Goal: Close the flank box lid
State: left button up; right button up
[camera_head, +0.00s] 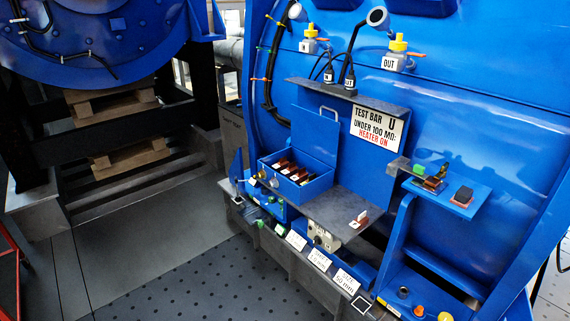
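The flank box (316,189) is a small blue open-topped box on a grey ledge at the motor's side. Several dark and brown pieces with pale parts (291,170) sit in a row inside the box. Neither of my grippers shows in this view.
A grey shelf plate (335,208) and a blue shelf with small blocks (480,195) are to the right. Labelled parts (318,258) line the ledge below. The floor (190,280) at front left is clear.

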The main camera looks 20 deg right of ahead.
aim_at(317, 135)
jog(key=i+j+z, duration=0.35)
jog(key=i, duration=0.2)
jog(key=z, duration=1.3)
